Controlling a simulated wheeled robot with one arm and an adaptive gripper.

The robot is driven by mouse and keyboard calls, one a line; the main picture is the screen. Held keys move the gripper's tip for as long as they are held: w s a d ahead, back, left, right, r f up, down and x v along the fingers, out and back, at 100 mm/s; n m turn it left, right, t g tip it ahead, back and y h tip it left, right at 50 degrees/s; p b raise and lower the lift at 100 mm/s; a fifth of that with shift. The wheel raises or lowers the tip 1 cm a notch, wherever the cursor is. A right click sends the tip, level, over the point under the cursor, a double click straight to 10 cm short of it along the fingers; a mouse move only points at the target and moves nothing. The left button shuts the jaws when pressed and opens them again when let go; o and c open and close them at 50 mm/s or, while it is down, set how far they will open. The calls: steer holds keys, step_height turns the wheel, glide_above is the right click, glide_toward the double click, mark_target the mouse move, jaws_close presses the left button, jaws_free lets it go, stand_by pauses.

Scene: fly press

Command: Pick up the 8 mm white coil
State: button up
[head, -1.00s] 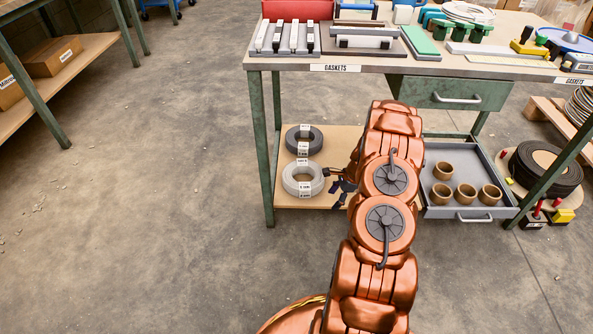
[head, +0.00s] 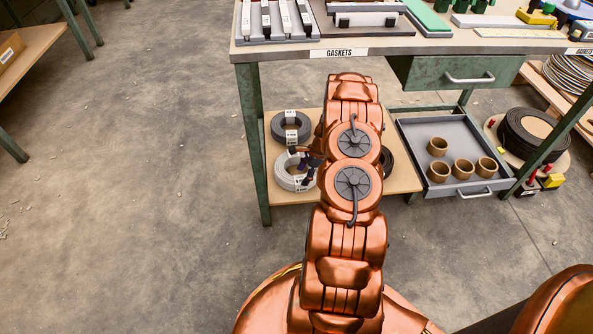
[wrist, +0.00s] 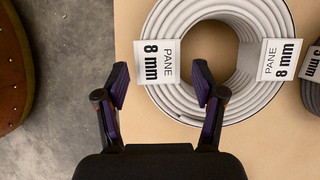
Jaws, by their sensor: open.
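The white coil (wrist: 218,112) lies flat on the lower shelf, with two tags reading "PANE 8 mm" in the wrist view. In the head view the white coil (head: 284,179) is at the front left of the shelf, partly hidden by my gripper (head: 306,163). In the wrist view my gripper (wrist: 161,88) is open and empty. Its right fingertip overlaps the coil's near-left rim in the picture, and its left fingertip is over bare shelf. I cannot tell the height between fingers and coil.
A dark grey coil (head: 291,130) lies behind the white one on the wooden shelf (head: 402,175). A black coil (head: 387,160) shows right of my arm. The bench top (head: 400,46) and green leg (head: 252,140) frame the shelf. A grey drawer (head: 407,135) holds brown rings.

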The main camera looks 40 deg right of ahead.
mark_target(301, 179)
steer(key=b+x, duration=0.1)
steer(key=x, duration=0.3)
steer(key=shift+s, duration=0.1)
jaws_close()
stand_by(0.4)
